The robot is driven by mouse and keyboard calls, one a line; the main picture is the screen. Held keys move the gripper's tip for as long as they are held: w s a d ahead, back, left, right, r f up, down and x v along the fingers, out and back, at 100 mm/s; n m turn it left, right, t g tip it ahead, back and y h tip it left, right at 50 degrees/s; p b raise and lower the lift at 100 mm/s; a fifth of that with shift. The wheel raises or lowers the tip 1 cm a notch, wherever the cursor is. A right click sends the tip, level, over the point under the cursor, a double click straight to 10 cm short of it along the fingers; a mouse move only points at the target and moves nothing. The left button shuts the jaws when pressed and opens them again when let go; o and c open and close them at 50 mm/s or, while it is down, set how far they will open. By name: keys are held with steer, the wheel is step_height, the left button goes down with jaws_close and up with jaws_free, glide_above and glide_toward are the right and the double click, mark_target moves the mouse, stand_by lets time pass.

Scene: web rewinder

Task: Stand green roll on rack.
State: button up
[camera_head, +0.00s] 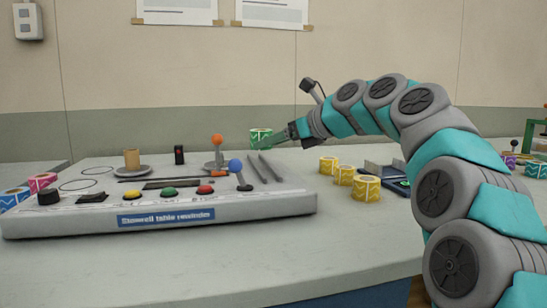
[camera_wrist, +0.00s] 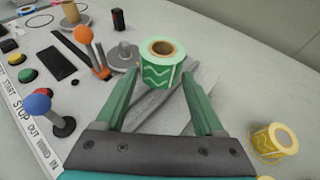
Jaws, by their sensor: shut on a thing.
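The green roll (camera_head: 261,138), with a white zigzag band and a brown core, is held above the back of the rewinder. In the wrist view, the green roll (camera_wrist: 162,72) sits upright between the fingertips. My gripper (camera_head: 272,138) is shut on it; its two green fingers (camera_wrist: 160,78) flank the roll. A green frame (camera_head: 537,134) stands at the far right edge of the head view, mostly cut off; I cannot tell whether it is the rack.
The rewinder (camera_head: 160,222) has a cardboard core (camera_head: 131,158), an orange-knobbed lever (camera_head: 217,141), a blue-knobbed lever (camera_head: 236,166) and buttons. Several yellow rolls (camera_head: 367,188) stand right of it. Pink (camera_head: 42,181) and blue rolls (camera_head: 13,198) are left.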

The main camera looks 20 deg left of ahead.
step_height(320, 180, down, 4)
steer(key=shift+s+r+b, duration=0.1)
steer(key=shift+r+b, duration=0.15)
steer(key=shift+b, duration=0.55)
steer(key=shift+r, duration=0.1)
steer(key=o, duration=1.4)
steer(key=shift+f, duration=0.2)
steer(key=p+v, duration=0.2)
steer(key=v, duration=1)
steer(key=shift+r, duration=0.2)
